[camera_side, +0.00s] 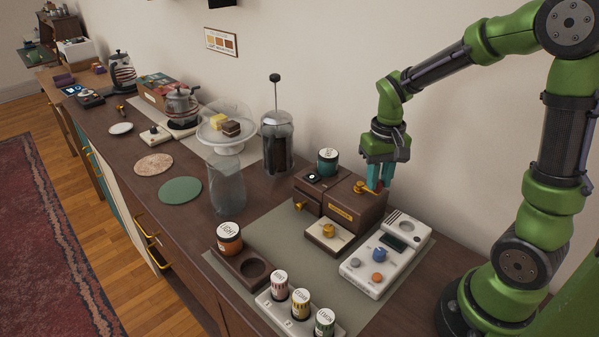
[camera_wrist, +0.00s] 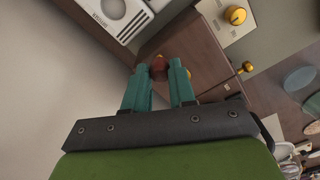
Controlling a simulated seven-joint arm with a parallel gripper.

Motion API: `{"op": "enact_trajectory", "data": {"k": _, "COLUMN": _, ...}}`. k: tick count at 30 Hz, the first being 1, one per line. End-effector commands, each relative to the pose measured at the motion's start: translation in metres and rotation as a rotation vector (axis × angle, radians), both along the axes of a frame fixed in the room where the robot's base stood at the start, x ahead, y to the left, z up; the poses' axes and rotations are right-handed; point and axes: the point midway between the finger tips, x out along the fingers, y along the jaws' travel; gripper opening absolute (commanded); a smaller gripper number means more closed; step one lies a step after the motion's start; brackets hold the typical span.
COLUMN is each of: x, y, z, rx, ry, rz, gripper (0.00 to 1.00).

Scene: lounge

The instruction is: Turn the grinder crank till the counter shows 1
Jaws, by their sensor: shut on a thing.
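The grinder (camera_side: 345,212) is a brown wooden box with a gold label, on the grey-green mat. Its brass crank (camera_side: 361,187) shows on top. My gripper (camera_side: 379,184) points down over the right end of the grinder, its teal fingers shut on the reddish crank knob (camera_side: 378,187). In the wrist view the round knob (camera_wrist: 158,68) sits between the fingertips of my gripper (camera_wrist: 159,67). The fingers hide part of the knob and crank. A small dark window (camera_side: 314,176) shows on the grinder's left part; I cannot read any number on it.
A white device (camera_side: 385,254) with a dark screen and blue and orange knobs stands close right of the grinder. A cream block with a brass knob (camera_side: 328,231) is in front. A dark green jar (camera_side: 328,162) and a French press (camera_side: 277,142) stand behind and left.

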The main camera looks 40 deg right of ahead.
Motion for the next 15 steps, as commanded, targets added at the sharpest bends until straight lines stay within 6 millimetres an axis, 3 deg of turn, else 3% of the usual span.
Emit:
{"op": "enact_trajectory", "data": {"k": 1, "x": 0.0002, "y": 0.0025, "z": 0.0001, "rx": 0.000, "ry": -0.001, "rz": 0.002, "gripper": 0.08}}
{"op": "enact_trajectory", "data": {"k": 2, "x": 0.0001, "y": 0.0022, "z": 0.0001, "rx": 0.000, "ry": -0.001, "rz": 0.001, "gripper": 0.28}}
{"op": "enact_trajectory", "data": {"k": 5, "x": 0.0003, "y": 0.0019, "z": 0.0001, "rx": 0.000, "ry": -0.001, "rz": 0.000, "gripper": 0.43}}
{"op": "enact_trajectory", "data": {"k": 15, "x": 0.0006, "y": 0.0016, "z": 0.0021, "rx": 0.000, "ry": -0.001, "rz": 0.000, "gripper": 0.45}}
